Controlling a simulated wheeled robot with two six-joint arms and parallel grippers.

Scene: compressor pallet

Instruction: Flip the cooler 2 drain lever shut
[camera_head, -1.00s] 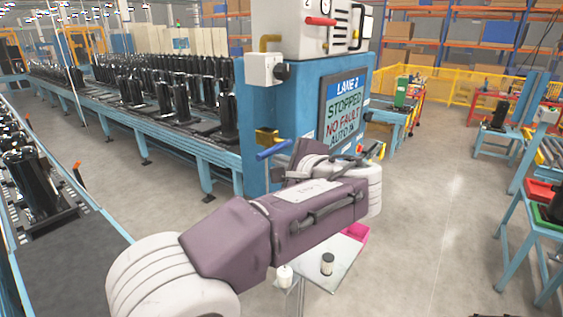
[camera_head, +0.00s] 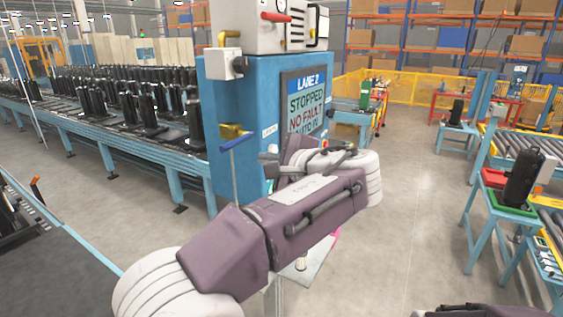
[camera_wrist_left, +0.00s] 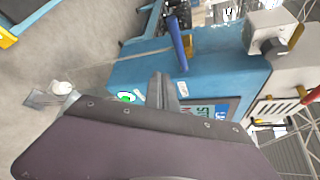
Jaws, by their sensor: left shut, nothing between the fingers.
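A blue lever handle (camera_head: 238,142) sits on a brass valve (camera_head: 230,131) at the side of the blue Lane 2 cabinet. It sticks out nearly level, a little tilted. The blue handle also shows in the left wrist view (camera_wrist_left: 178,42). My left gripper (camera_head: 267,162) is in front of the cabinet, just right of and below the handle, shut and empty. In the left wrist view its shut fingers (camera_wrist_left: 162,90) point at the cabinet, below the handle and apart from it. My right gripper is not in view.
The blue cabinet (camera_head: 215,95) carries a screen reading "STOPPED NO FAULT" (camera_head: 306,103). A conveyor (camera_head: 110,140) with black units runs at left.

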